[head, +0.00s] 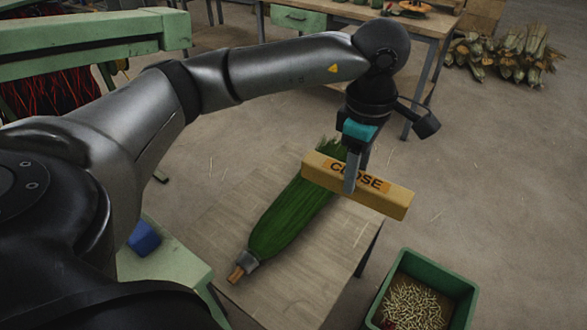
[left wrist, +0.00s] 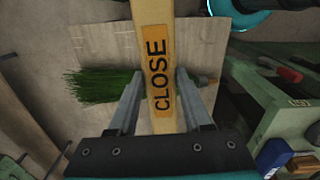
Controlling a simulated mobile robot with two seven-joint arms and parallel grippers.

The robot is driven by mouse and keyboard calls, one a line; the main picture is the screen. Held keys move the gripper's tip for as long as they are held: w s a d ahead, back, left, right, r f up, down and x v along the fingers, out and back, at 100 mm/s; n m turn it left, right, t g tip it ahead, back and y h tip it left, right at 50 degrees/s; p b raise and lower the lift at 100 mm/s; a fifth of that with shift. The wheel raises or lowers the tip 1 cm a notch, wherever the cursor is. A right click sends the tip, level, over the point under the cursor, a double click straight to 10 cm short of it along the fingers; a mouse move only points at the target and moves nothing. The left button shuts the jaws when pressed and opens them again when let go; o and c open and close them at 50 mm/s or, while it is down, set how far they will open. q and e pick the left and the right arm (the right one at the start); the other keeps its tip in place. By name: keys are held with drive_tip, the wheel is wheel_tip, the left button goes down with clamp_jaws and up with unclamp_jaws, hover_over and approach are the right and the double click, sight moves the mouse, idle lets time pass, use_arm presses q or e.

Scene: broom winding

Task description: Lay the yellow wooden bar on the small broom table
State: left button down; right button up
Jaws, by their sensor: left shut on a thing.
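The yellow wooden bar (head: 392,200), marked "CLOSE", is held in the air by my left gripper (head: 353,172). In the left wrist view the bar (left wrist: 152,18) runs lengthwise between the two fingers of my left gripper (left wrist: 156,80), which is shut on it. The small broom table (head: 340,235), a low wooden top, is below the bar. A green broom (head: 285,218) with a short wooden stub lies across it. The bar hides part of the broom; it also shows in the left wrist view (left wrist: 100,86). My right gripper is not in view.
A green bin (head: 460,290) of small pale pieces stands at the lower right. A green bench (head: 165,262) with a blue block (head: 144,238) is at the lower left. A wooden workbench (head: 415,25) and broom bundles (head: 505,52) are at the back. Bare tabletop lies beside the broom.

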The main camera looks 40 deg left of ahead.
use_arm(q)
drive_tip(key=n, duration=0.2)
drive_tip(key=w+f+n+b, duration=0.1)
drive_tip(key=a+f+n, duration=0.1)
drive_tip(key=n, duration=0.1)
drive_tip(key=shift+w+n, duration=0.3)
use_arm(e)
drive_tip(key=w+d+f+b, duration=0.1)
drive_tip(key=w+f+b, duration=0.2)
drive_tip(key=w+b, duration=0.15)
use_arm(q)
drive_tip(key=shift+w+a+f+n+b, duration=0.55)
drive_tip(key=shift+f+n+b, duration=0.45)
drive_tip(key=shift+f+n, duration=2.4)
drive_tip(key=shift+w+a+f+n+b, duration=0.8)
drive_tip(key=shift+f+n, duration=1.25)
drive_tip(key=shift+f, duration=2.7)
drive_tip(key=shift+w+a+f+n+b, duration=0.3)
drive_tip(key=shift+f+n+b, duration=0.95)
drive_tip(key=shift+f+n, duration=2.15)
drive_tip(key=shift+d+f+m, duration=0.1)
drive_tip(key=shift+f+m, duration=0.55)
drive_tip(key=shift+f, duration=0.5)
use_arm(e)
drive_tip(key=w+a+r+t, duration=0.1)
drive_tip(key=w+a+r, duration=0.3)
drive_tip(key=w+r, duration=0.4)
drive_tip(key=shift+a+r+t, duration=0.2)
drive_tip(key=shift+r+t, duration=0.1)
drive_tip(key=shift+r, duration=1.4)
